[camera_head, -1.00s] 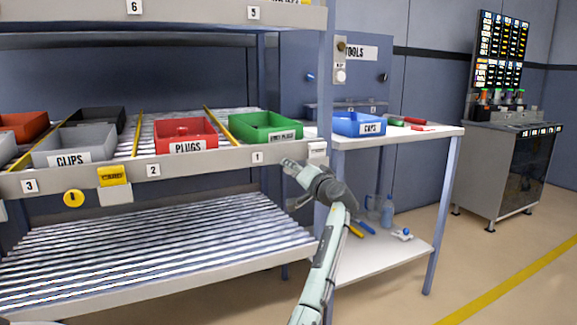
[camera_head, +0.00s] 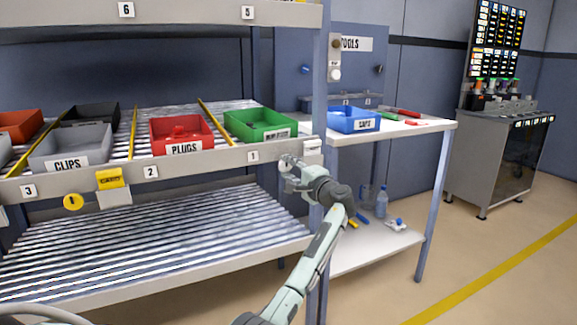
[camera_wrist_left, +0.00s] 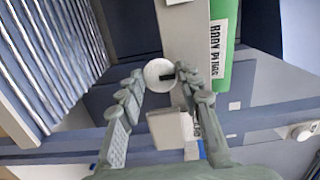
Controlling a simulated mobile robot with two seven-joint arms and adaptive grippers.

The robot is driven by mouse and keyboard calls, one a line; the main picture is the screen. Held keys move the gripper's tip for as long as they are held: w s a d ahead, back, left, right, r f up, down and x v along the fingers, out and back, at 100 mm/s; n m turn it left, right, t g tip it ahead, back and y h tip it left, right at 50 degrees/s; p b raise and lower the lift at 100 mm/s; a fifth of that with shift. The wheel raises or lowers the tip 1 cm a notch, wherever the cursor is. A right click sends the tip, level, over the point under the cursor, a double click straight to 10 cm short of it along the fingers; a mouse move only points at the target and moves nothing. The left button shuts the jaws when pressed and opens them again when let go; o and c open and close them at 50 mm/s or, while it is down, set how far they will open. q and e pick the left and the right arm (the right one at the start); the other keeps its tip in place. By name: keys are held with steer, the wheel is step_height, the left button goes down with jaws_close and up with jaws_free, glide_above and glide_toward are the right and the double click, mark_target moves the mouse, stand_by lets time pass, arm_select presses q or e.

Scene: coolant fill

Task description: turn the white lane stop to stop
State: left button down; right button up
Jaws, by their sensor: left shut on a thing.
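The white lane stop (camera_wrist_left: 159,75) is a round white knob with a dark mark, seen in the left wrist view in front of the shelf's front rail (camera_wrist_left: 182,35). My left gripper (camera_wrist_left: 156,76) is shut on it, one finger on each side. In the head view the left gripper (camera_head: 287,166) is at the rail below label 1, and its fingers largely hide the knob. I cannot tell from the mark which setting the knob is at. My right gripper is not in view.
A white holder (camera_head: 312,147) sits on the rail close to the gripper. A yellow round knob (camera_head: 73,202) and a yellow card (camera_head: 110,179) are farther left. Green (camera_head: 262,124) and red (camera_head: 181,134) bins stand above the rail. A side table (camera_head: 400,132) stands right of the shelf post.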

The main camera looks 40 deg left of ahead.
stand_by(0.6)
arm_select(q)
steer(key=c, duration=1)
jaws_free()
steer(key=v, duration=1.2)
